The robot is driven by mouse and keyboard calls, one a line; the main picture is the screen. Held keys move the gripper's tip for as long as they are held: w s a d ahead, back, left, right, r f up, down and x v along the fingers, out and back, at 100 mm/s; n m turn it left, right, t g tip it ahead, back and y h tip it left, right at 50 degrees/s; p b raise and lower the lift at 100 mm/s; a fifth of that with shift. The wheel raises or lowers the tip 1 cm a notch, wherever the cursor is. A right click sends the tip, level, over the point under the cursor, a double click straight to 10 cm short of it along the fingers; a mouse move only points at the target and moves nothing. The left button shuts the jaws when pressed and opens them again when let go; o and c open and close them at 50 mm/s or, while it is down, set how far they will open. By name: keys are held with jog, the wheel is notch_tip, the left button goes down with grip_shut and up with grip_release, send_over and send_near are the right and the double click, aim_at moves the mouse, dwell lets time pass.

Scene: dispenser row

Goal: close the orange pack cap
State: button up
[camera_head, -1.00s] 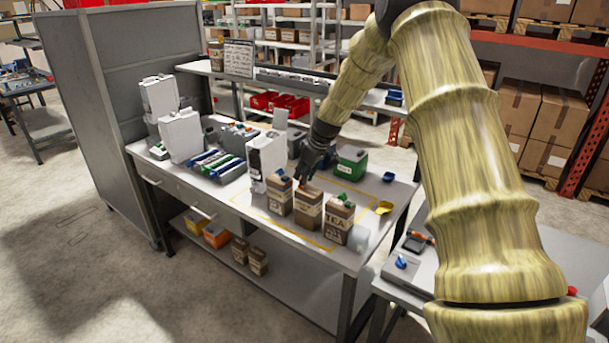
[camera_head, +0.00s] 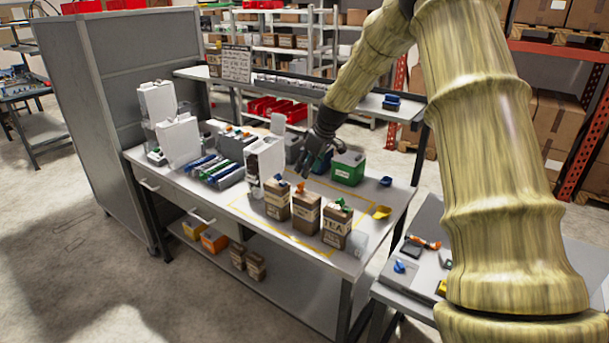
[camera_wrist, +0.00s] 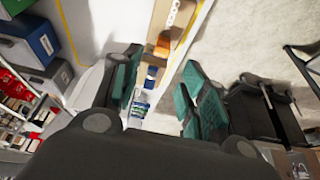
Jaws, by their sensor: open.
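Three brown packs stand in a row on the table. The middle pack (camera_head: 306,214) bears an orange cap (camera_head: 300,187) at its top; it is too small to tell whether it is open or shut. The left pack (camera_head: 277,203) has a blue cap (camera_head: 279,178), and the right pack (camera_head: 337,229), marked TEA, has a green cap (camera_head: 343,204). My gripper (camera_head: 307,174) is just above and behind the orange cap, seemingly apart from it. In the wrist view my gripper (camera_wrist: 160,98) has its fingers apart with nothing held. An orange piece (camera_wrist: 163,46) shows beyond them, its identity unclear.
A yellow scoop (camera_head: 382,212) and a clear container (camera_head: 357,243) are to the right. Yellow lines mark the tabletop around the packs.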

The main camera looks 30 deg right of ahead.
jog(key=shift+v, duration=2.7)
jog(key=shift+f, duration=0.1)
